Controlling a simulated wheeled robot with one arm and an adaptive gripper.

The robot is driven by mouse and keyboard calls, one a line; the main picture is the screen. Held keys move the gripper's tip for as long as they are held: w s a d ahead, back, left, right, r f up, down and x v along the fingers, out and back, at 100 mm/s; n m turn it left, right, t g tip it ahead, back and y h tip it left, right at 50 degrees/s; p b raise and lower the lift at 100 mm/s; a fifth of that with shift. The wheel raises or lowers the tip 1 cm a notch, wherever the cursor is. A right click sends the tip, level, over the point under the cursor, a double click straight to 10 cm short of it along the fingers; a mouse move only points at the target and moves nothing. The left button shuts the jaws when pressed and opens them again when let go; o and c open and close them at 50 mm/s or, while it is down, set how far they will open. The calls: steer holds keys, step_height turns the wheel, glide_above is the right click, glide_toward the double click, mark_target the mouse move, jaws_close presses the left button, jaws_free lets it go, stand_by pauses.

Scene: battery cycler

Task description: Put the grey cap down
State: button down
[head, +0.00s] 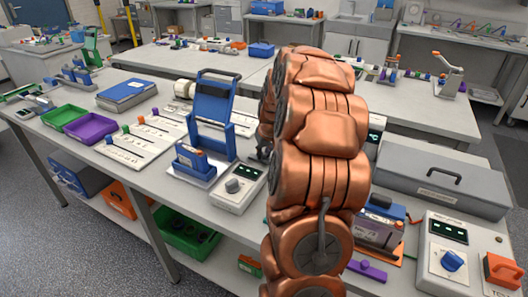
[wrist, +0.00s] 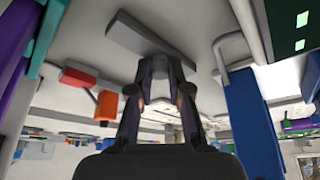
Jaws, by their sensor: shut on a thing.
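In the wrist view my gripper (wrist: 162,72) has its two dark fingers drawn together at a long grey piece, which I take to be the grey cap (wrist: 145,37). The cap lies slantwise across the fingertips, with a pale surface behind it. I cannot tell whether it touches that surface. In the head view my copper-coloured arm hides the cap and nearly all of the gripper; only a small dark part shows at the arm's left edge, right of the blue hinged stand (head: 211,107).
A white knob box (head: 235,188) stands just left of my arm. Green (head: 63,116) and purple (head: 91,128) trays and white strip boards (head: 135,147) lie farther left. A grey lidded case (head: 440,185) and a display unit (head: 449,252) stand on the right.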

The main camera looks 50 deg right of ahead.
steer(key=shift+f, duration=0.15)
steer(key=c, duration=1.1)
jaws_free()
